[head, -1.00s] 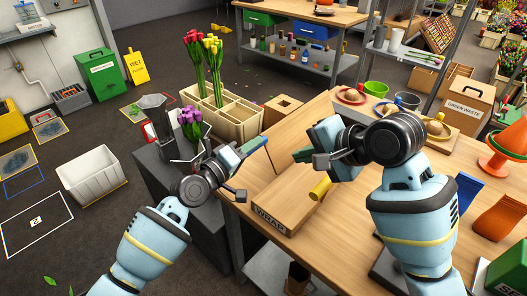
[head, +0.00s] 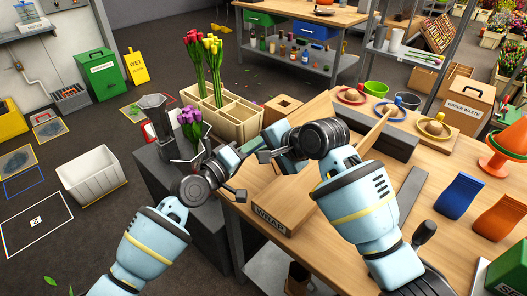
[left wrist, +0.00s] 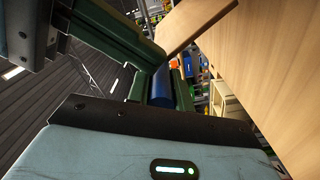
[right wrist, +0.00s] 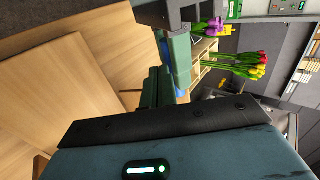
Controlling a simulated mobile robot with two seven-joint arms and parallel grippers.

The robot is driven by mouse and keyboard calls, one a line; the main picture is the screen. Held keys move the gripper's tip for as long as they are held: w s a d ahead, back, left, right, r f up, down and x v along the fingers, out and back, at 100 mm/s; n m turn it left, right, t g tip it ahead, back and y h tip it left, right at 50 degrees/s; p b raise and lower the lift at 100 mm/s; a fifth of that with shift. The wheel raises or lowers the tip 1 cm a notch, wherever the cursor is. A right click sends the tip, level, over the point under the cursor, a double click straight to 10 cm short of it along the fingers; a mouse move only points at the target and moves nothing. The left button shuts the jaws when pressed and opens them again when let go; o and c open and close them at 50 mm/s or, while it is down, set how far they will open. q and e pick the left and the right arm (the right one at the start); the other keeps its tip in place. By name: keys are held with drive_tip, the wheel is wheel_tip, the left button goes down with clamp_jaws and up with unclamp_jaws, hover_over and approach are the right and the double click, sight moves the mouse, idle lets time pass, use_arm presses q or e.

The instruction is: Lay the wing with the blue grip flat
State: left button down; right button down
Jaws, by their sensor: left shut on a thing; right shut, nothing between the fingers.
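The wooden board lettered WRAP (head: 262,190) lies on the bench. In the left wrist view my left gripper (left wrist: 158,72) is shut on the blue grip (left wrist: 162,92), and the pale wooden wing (left wrist: 195,22) extends beyond it, tilted. In the head view my left gripper (head: 234,154) is at the board's left end, where the grip is hidden. My right gripper (head: 268,150) is shut and empty, close beside the left one. Blue parts of the grip show near its fingers in the right wrist view (right wrist: 181,91); contact cannot be told. The yellow grip is hidden.
A planter with red and yellow tulips (head: 232,128) stands behind the left gripper, with purple tulips (head: 190,122) close by.

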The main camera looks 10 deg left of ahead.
use_arm(q)
drive_tip(key=shift+f, duration=0.1)
use_arm(e)
drive_tip(key=shift+a, duration=0.1)
use_arm(q)
drive_tip(key=shift+d, duration=0.35)
use_arm(e)
drive_tip(key=shift+w+a, duration=0.45)
drive_tip(key=shift+w, duration=0.15)
use_arm(q)
drive_tip(key=c, duration=1.7)
unclamp_jaws()
drive_tip(key=shift+r, duration=0.2)
drive_tip(key=o, duration=0.4)
drive_tip(key=shift+s, duration=0.15)
use_arm(e)
drive_tip(key=shift+s+a+r, duration=0.15)
drive_tip(key=shift+a, duration=0.05)
use_arm(q)
drive_tip(key=shift+o, duration=0.2)
drive_tip(key=shift+a, duration=0.1)
